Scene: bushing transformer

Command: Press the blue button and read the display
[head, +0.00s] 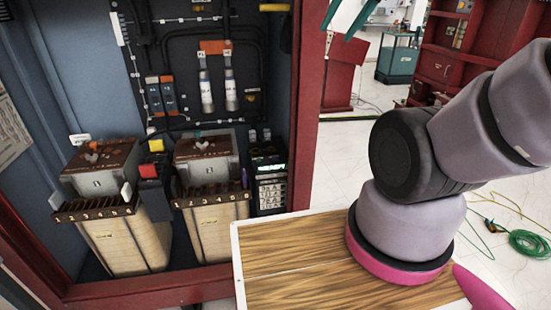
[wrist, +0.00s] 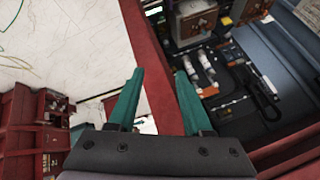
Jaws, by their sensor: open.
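A black meter (head: 268,182) with a small lit greenish display strip and rows of white labels stands low at the right inside the open cabinet in the head view. Its display is too small to read. I cannot make out a blue button for certain; a tiny bluish spot may be on the meter. My gripper (head: 343,22) shows its teal fingers at the top edge of the head view, outside the cabinet and well above the meter. In the wrist view my gripper (wrist: 159,76) is open and empty, facing the red cabinet frame (wrist: 149,65).
Two transformers (head: 125,240) (head: 220,225) stand left of the meter. Blue-and-orange fuses (head: 168,95) and white cylinders (head: 206,92) hang on the back panel. A wooden tabletop (head: 300,265) lies in front, below my arm. A green cable (head: 530,242) lies on the floor right.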

